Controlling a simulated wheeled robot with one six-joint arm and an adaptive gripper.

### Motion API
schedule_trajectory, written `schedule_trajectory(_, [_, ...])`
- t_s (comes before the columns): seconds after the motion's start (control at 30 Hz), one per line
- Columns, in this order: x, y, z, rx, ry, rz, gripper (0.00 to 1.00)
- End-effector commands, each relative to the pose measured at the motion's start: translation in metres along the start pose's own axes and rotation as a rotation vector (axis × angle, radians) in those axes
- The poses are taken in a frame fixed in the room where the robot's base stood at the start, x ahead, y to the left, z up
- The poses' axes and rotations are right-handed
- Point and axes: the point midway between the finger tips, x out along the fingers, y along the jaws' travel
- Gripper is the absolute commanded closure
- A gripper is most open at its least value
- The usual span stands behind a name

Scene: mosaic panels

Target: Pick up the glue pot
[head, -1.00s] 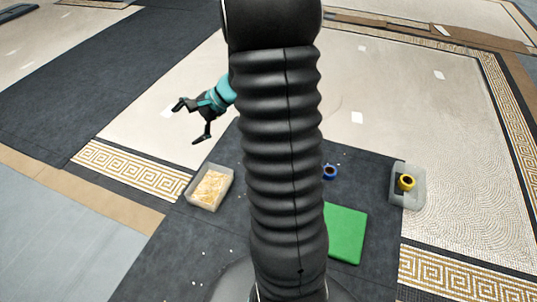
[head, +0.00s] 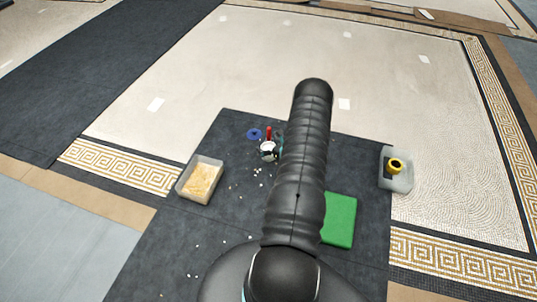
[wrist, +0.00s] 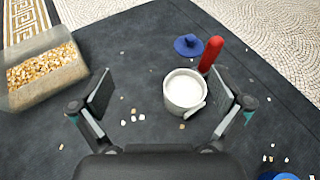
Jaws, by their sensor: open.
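The glue pot (wrist: 184,92) is a small round pot with a white top, upright on the dark mat. A red handle (wrist: 210,55) stands at its far right side in the wrist view. In the head view the pot (head: 268,150) is just left of my arm, with the red handle (head: 269,132) behind it. My gripper (wrist: 162,95) is open and empty. In the wrist view the pot appears between the fingers, nearer the right one; whether that finger touches it I cannot tell. My arm hides most of the gripper in the head view.
A blue lid-like disc (wrist: 188,45) lies beyond the pot. A bin of tan chips (head: 201,181) is at left, with loose chips (wrist: 123,122) on the mat. A green pad (head: 339,219) and a grey tray with a yellow roll (head: 395,166) are at right.

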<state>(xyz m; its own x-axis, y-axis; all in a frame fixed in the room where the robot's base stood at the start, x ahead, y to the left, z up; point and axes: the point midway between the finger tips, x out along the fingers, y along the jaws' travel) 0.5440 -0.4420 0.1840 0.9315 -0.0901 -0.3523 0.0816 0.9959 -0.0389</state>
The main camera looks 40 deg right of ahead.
Motion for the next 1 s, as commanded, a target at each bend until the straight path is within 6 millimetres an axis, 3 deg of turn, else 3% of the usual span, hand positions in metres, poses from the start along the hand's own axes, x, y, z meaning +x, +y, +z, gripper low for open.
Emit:
schedule_trajectory(0.03, [-0.005,-0.009,-0.025,0.043,0.010,-0.044,0.00])
schedule_trajectory(0.1, [-0.011,-0.019,-0.050,0.088,0.018,-0.097,0.00])
schedule_trajectory(0.2, [-0.018,-0.028,-0.074,0.131,0.027,-0.148,0.00])
schedule_trajectory(0.3, [-0.019,-0.032,-0.086,0.151,0.031,-0.174,0.00])
schedule_trajectory(0.43, [-0.007,-0.036,-0.090,0.156,0.032,-0.183,0.00])
schedule_trajectory(0.8, [0.053,-0.046,-0.093,0.155,0.032,-0.181,0.00])
schedule_trajectory(1.0, [0.065,-0.048,-0.093,0.157,0.032,-0.181,0.00])
